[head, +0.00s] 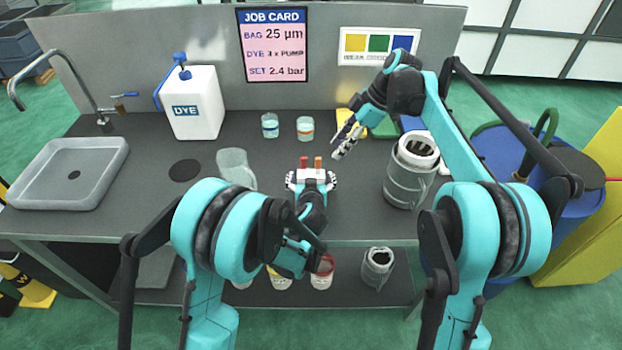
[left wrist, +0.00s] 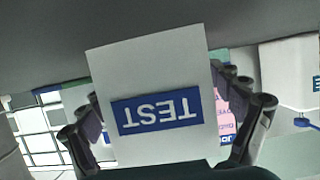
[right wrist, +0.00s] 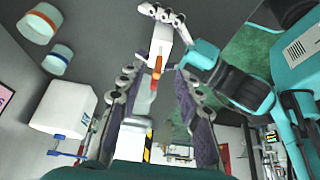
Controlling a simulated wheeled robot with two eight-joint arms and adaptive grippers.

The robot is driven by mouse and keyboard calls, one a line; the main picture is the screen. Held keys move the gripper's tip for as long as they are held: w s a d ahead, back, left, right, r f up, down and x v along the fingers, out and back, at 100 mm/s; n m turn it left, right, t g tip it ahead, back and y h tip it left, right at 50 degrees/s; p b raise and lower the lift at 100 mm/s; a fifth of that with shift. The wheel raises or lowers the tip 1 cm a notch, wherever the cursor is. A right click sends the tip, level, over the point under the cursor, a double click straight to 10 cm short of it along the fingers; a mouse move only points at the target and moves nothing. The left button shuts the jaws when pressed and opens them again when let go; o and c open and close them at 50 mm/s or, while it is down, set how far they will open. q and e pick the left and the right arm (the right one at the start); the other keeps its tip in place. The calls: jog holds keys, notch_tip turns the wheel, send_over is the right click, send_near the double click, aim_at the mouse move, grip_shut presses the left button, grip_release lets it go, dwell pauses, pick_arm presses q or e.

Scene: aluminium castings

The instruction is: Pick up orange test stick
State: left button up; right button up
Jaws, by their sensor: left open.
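A small white box (head: 312,174) stands on the grey bench with two short sticks upright at its top, a red-brown one (head: 304,162) and an orange one (head: 318,162). Its blue TEST label shows upside down in the left wrist view (left wrist: 157,110). My left gripper (head: 312,182) is open, with its fingers on either side of the box; I cannot tell whether they touch it. My right gripper (head: 345,143) is open above and to the right of the box. In the right wrist view an orange stick (right wrist: 157,66) shows between the spread fingers, beyond their tips.
Two small cups (head: 270,126) stand behind the box. A translucent item (head: 236,166) lies to its left, and a large grey jug (head: 408,180) stands to its right. A white DYE container (head: 193,105) and a grey basin (head: 60,175) are farther left.

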pick_arm(q)
jog(key=c, duration=1.3)
